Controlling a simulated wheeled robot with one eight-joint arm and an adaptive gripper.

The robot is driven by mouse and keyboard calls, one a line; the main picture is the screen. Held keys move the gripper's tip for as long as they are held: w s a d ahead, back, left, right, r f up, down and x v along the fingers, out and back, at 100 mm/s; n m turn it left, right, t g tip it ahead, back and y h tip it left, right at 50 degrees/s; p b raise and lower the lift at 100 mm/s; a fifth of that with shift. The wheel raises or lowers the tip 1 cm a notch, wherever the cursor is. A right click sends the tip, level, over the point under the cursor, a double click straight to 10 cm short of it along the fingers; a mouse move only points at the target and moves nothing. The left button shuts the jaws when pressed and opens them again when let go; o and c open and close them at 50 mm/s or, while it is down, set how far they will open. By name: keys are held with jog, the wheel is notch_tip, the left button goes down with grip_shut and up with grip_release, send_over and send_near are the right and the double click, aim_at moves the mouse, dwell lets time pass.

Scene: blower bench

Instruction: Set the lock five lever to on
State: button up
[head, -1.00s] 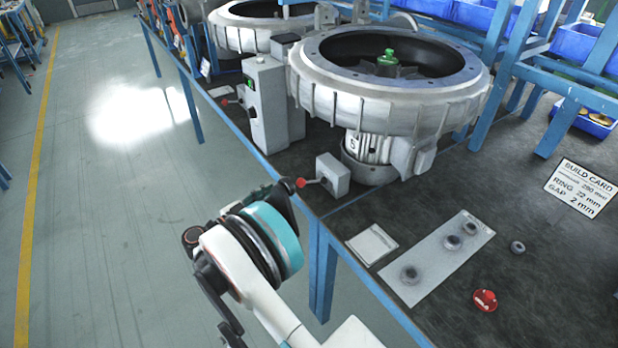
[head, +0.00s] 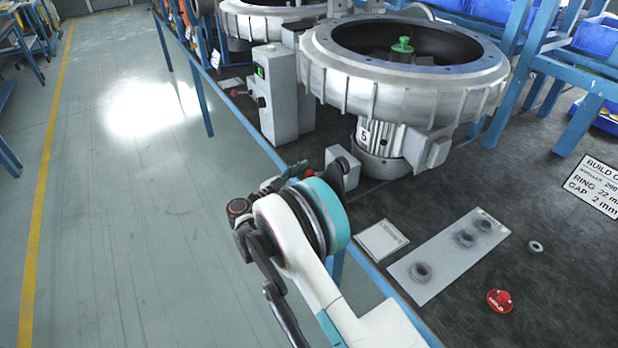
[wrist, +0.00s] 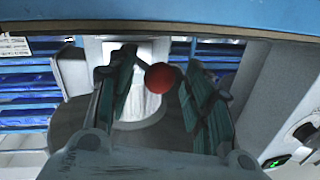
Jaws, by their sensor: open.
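The blower numbered 5 (head: 382,138) stands on the dark bench. The small grey lock box (head: 345,163) is at its near left foot, partly behind my arm.
A grey control box (head: 272,95) with a green switch stands left of the blower, with another red-knobbed lever (head: 235,93) beyond it. A white plate (head: 382,240), a grey strip (head: 445,262) and a red disc (head: 499,301) lie on the bench. The floor at left is clear.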

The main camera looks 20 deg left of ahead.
jog(key=shift+w+d, duration=0.25)
jog(key=shift+w, duration=0.15)
jog(key=shift+r, duration=0.1)
grip_shut()
